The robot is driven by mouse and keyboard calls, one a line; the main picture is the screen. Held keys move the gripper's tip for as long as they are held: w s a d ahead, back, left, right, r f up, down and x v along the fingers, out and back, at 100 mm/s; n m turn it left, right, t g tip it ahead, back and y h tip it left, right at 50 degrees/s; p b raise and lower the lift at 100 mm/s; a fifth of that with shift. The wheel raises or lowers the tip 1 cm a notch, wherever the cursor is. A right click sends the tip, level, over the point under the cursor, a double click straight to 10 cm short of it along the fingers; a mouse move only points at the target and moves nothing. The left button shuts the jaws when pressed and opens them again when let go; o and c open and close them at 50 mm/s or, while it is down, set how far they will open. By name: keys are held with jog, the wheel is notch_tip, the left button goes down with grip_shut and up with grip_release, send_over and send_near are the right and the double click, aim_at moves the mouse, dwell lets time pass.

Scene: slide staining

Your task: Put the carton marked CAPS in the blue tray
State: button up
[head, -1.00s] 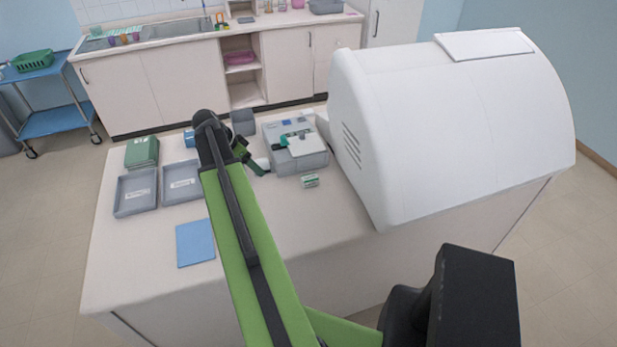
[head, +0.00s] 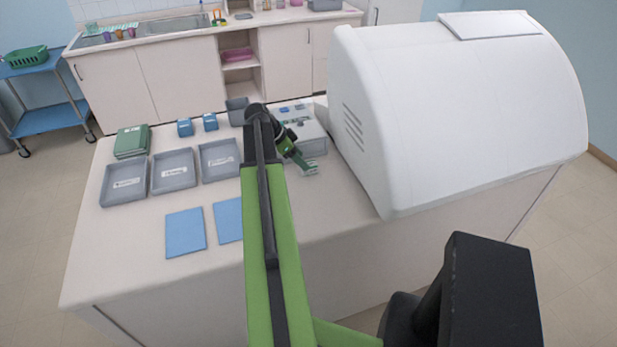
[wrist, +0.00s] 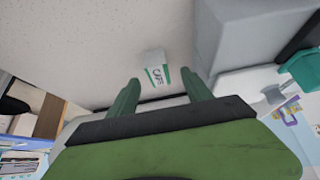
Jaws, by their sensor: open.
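The carton (wrist: 159,74) is small and white with green bands and dark lettering that looks like CAPS. In the wrist view it sits on the pale bench just beyond my gripper (wrist: 160,80), lined up with the gap between the green fingers. The fingers are apart, with nothing held. In the head view my gripper (head: 306,166) is low at the front of the grey device, and mostly hides the carton. No tray is plainly blue: three grey-blue trays (head: 148,181) with labels stand at left, and two flat blue squares (head: 185,232) lie in front of them.
A grey device (head: 316,146) stands just behind my gripper. A big white hood (head: 450,110) blocks the right side. Green boxes (head: 132,140), small blue boxes (head: 185,127) and a grey container (head: 237,112) stand at the back.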

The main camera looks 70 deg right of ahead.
jog(key=b+x, duration=0.4)
jog(key=x, duration=0.1)
jog(key=shift+s+f, duration=0.15)
jog(key=shift+s, duration=0.15)
grip_shut()
